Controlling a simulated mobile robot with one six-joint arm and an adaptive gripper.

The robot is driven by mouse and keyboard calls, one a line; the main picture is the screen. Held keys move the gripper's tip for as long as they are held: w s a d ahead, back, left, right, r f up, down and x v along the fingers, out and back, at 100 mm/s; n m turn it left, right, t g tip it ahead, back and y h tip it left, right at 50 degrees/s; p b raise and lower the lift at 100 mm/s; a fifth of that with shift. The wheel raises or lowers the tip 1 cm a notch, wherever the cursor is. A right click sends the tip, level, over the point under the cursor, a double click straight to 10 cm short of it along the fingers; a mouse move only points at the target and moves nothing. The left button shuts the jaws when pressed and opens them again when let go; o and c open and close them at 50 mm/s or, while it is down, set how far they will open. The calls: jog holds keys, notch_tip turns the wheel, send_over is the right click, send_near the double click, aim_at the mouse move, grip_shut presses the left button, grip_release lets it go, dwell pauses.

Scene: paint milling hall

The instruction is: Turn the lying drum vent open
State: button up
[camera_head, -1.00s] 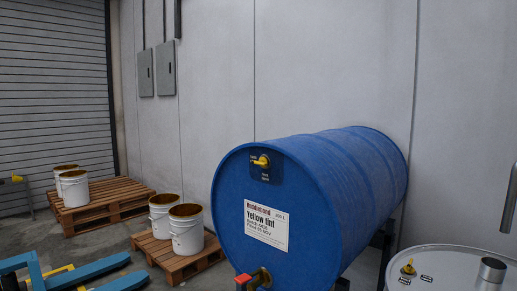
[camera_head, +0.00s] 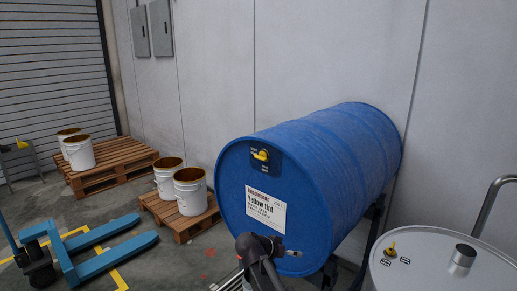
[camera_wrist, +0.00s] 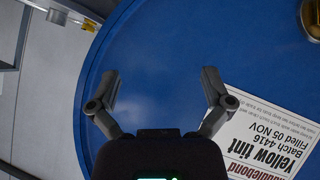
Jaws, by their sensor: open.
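The blue drum (camera_head: 335,165) lies on its side on a dark stand, its round end facing me. Its vent (camera_head: 261,155), a small yellow handle on a dark plate, is near the top of that end. A white "Yellow tint" label (camera_head: 265,209) is below it and shows upside down in the wrist view (camera_wrist: 270,140). My gripper (camera_wrist: 160,74) is open and empty in front of the blue end face, beside the label. In the head view my arm covers the drum's lower front, where the tap is hidden.
A pale-topped drum (camera_head: 440,265) with its own yellow fitting (camera_head: 391,250) stands at the right, with a metal pipe (camera_head: 490,205) near it. White buckets (camera_head: 190,195) stand on wooden pallets (camera_head: 110,175) at the left. A blue pallet truck (camera_head: 110,255) is on the floor.

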jog(key=w+a+r+m+t+h+p, duration=0.1)
jog(key=w+a+r+t+p, duration=0.1)
jog(key=a+r+p, duration=0.45)
jog(key=w+a+r+t+h+p, duration=0.1)
jog(key=w+a+r+t+p, duration=0.15)
jog(key=r, duration=0.65)
jog(key=m+t+p, duration=0.1)
jog(key=t+p, duration=0.3)
jog(key=p, duration=0.3)
send_near(257, 157)
jog(key=v, duration=0.3)
jog(key=shift+s+r+g, duration=0.1)
jog(key=shift+r+g, duration=0.15)
jog(key=x, duration=1.4)
jog(key=shift+f, duration=0.1)
jog(key=shift+a, duration=0.1)
jog(key=c, duration=0.9)
